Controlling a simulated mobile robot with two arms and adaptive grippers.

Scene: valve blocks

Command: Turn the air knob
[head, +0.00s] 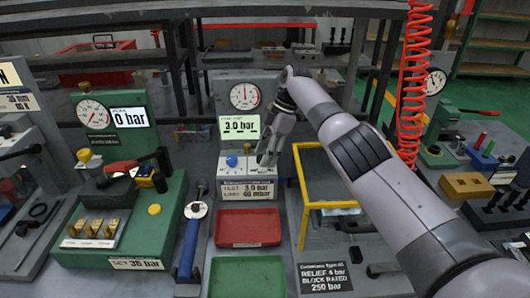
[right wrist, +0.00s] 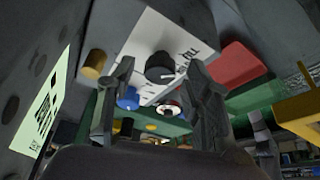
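The grey test block (head: 245,165) stands at the centre of the head view, with a round gauge (head: 245,96) and a green display (head: 239,127) reading 3.0 bar. A blue knob (head: 231,161) sits on its light panel. My right gripper (head: 267,160) is at the panel's right side and hides part of it. In the right wrist view a black knob (right wrist: 160,66) with a white mark lies between the two spread fingertips. Whether either finger touches it I cannot tell. The blue knob also shows there (right wrist: 128,97), beside the left finger. My left gripper is not in view.
A red tray (head: 248,243) and a green tray (head: 220,286) lie in front of the block. A yellow frame (head: 300,190) stands close to its right. A green block (head: 165,233) with brass fittings stands left, beside a blue-handled tool (head: 190,245). A red coiled hose (head: 412,80) hangs at right.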

